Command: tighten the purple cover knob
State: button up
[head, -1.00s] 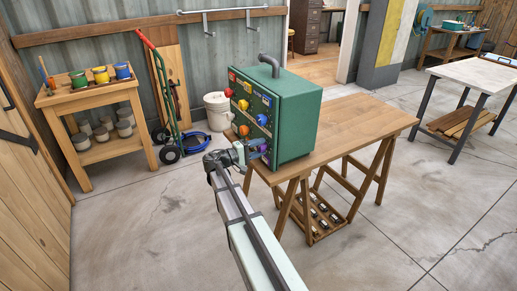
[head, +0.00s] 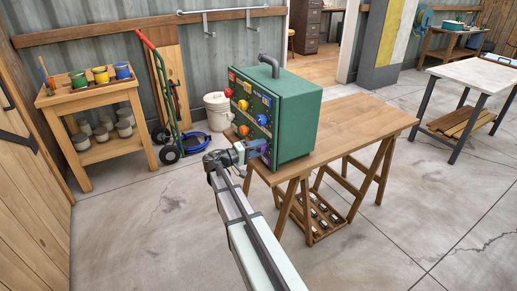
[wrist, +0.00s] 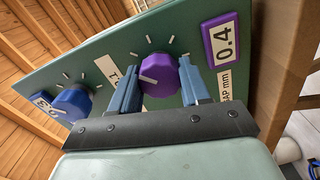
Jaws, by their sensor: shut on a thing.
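The purple cover knob (wrist: 160,76) sits on the front panel of the green cabinet (head: 296,118), with white tick marks around it and a pale pointer line on its face. My gripper (wrist: 160,88) has its blue fingers on both sides of the knob and is shut on it. In the head view my gripper (head: 254,147) reaches the lower part of the panel, where it mostly hides the purple knob. A purple plate reading 0.4 (wrist: 221,41) is right of the knob in the wrist view.
A blue knob (wrist: 73,102) is close by on the left in the wrist view. Red, yellow, blue and orange knobs (head: 243,131) are on the panel above my gripper. The cabinet stands on a wooden trestle table (head: 360,120). A bucket (head: 218,110) and green hand truck (head: 172,125) stand behind.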

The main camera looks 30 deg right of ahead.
jog(key=o, duration=1)
jog(key=shift+o, duration=0.2)
jog(key=shift+a, duration=0.1)
jog(key=a, duration=1.3)
jog(key=shift+a, duration=0.3)
jog(key=shift+w, duration=0.1)
